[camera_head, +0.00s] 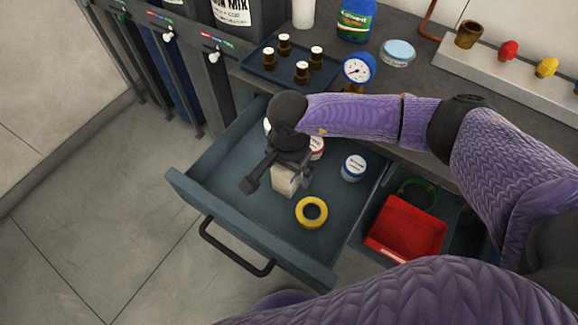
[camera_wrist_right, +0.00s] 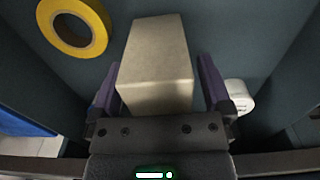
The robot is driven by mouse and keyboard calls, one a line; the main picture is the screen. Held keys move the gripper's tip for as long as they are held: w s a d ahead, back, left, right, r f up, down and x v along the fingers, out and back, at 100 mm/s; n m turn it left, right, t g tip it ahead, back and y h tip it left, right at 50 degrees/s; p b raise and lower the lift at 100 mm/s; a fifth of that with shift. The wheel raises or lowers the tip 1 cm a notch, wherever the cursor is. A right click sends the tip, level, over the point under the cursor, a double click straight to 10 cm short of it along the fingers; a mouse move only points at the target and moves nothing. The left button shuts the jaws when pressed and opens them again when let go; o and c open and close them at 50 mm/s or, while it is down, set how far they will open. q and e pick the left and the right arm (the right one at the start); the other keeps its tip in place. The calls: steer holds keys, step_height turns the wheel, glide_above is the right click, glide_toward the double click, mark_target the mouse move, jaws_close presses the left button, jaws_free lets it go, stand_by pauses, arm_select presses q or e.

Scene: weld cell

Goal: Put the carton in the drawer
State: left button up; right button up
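The carton (camera_head: 285,181), a small beige box, is inside the open blue-grey drawer (camera_head: 205,207), under my right gripper (camera_head: 272,180). It seems to stand on the drawer floor, though its contact there is partly hidden. In the right wrist view, the carton (camera_wrist_right: 157,62) lies between the two fingers of the right gripper (camera_wrist_right: 160,85). The fingers are spread, with a gap visible at the right finger. In the head view one finger stands clear to the left of the carton. My left gripper is out of view.
In the drawer are a yellow tape roll (camera_head: 311,212), a white jar with a blue lid (camera_head: 353,167) and a red-and-white container (camera_head: 317,148), partly hidden. A red bin (camera_head: 406,229) is to the right. The bench (camera_head: 420,75) above carries a tray (camera_head: 262,66) of bottles and a gauge (camera_head: 358,70).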

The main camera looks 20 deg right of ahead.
steer(key=shift+r, duration=0.25)
step_height(320, 180, up, 11)
steer(key=p, duration=0.4)
steer(key=shift+r, duration=0.45)
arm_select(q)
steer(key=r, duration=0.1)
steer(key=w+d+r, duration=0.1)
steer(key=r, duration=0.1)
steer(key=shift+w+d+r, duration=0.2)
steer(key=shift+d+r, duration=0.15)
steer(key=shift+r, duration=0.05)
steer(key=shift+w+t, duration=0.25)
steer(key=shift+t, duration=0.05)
arm_select(e)
steer(key=shift+a, duration=0.1)
